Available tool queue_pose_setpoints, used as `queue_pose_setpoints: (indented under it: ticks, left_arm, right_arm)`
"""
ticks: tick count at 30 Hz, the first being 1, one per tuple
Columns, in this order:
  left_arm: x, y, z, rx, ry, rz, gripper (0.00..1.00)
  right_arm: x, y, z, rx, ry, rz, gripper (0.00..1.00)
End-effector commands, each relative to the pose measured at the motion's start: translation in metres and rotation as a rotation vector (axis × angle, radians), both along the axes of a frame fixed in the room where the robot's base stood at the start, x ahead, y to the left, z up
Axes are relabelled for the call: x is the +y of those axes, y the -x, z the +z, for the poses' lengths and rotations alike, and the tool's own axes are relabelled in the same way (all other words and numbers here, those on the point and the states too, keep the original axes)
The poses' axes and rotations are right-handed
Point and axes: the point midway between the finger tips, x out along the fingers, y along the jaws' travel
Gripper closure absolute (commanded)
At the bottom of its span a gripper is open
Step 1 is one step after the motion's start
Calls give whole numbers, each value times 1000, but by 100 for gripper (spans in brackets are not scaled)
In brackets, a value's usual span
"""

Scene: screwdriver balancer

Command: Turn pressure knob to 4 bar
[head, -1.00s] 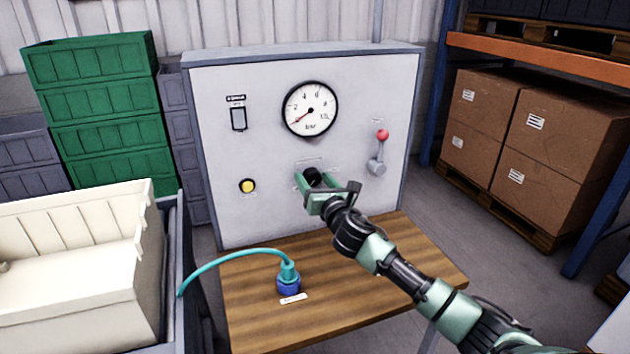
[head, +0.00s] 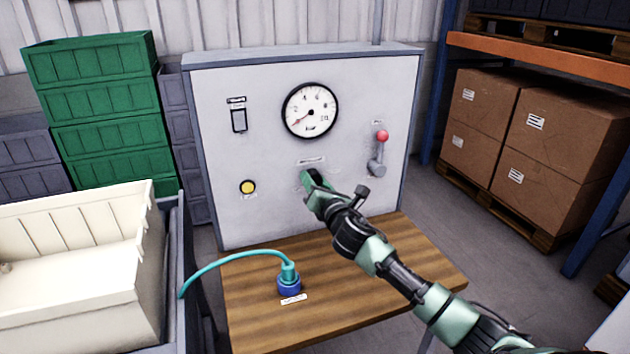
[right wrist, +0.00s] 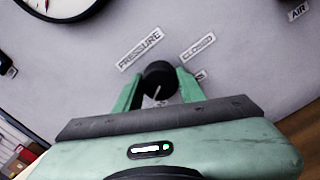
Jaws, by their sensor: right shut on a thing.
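The black pressure knob (right wrist: 160,76) sits on the grey panel (head: 220,150) below a "PRESSURE" label (right wrist: 140,49). My right gripper (right wrist: 158,84) has one green finger on each side of the knob and is shut on it. In the head view my right gripper (head: 311,178) covers the knob. A pale line on the knob's face points down and slightly left in the wrist view. The round bar gauge (head: 310,110) is above the knob. Its red needle points to the lower left, at the low end below 2. My left gripper is not in view.
A red-tipped lever (head: 381,137) is right of the gauge, a yellow button (head: 247,187) left of the knob, and a switch (head: 239,120) at upper left. A blue connector with a teal hose (head: 288,284) stands on the wooden table (head: 370,290). Green crates (head: 105,110) stand left.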

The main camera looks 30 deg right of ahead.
Motion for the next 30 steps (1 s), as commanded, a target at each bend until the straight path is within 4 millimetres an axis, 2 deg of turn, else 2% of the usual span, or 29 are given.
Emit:
queue_pose_setpoints:
  ticks: [30]
  left_arm:
    - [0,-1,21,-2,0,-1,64]
  right_arm:
    - [-2,0,0,-227,-942,-4,100]
